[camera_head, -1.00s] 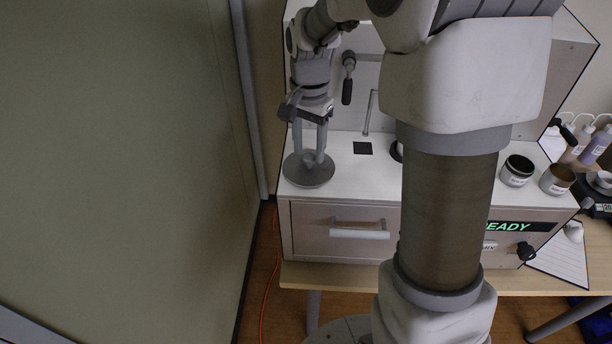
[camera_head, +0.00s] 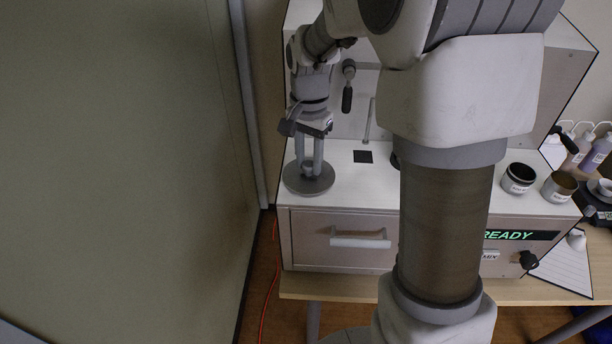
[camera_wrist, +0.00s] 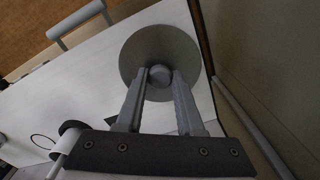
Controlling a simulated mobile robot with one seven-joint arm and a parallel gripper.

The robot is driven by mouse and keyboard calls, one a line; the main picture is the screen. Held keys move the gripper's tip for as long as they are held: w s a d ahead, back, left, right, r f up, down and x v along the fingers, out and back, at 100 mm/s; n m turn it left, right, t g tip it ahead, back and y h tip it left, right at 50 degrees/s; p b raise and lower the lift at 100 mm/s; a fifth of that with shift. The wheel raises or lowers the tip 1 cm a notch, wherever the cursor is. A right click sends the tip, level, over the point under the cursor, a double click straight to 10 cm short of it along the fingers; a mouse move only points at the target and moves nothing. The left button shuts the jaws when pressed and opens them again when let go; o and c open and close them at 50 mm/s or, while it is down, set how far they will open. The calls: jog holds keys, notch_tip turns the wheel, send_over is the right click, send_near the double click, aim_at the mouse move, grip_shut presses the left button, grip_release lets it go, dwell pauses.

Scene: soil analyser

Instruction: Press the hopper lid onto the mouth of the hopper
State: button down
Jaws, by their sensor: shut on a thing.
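The hopper lid (camera_head: 308,186) is a flat grey disc with a small raised knob. It is at the left end of the white machine top; I cannot tell whether it rests on the surface. It also shows in the wrist view (camera_wrist: 150,45). My gripper (camera_head: 308,168) points down from above, its two fingers shut on the lid's knob. In the wrist view the fingertips (camera_wrist: 160,77) sit on either side of the knob. I cannot make out the hopper mouth; my arm hides much of the machine's middle.
A drawer with a white handle (camera_head: 360,240) is below the lid. A black square (camera_head: 362,156) and a thin upright rod (camera_head: 370,120) are right of it. A black-gripped lever (camera_head: 347,98) hangs behind. Two jars (camera_head: 518,178) stand right. A wall panel (camera_head: 120,150) is close left.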

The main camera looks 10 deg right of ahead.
aim_at(309, 164)
jog(key=shift+r+p, duration=1.8)
jog(key=shift+r, duration=0.65)
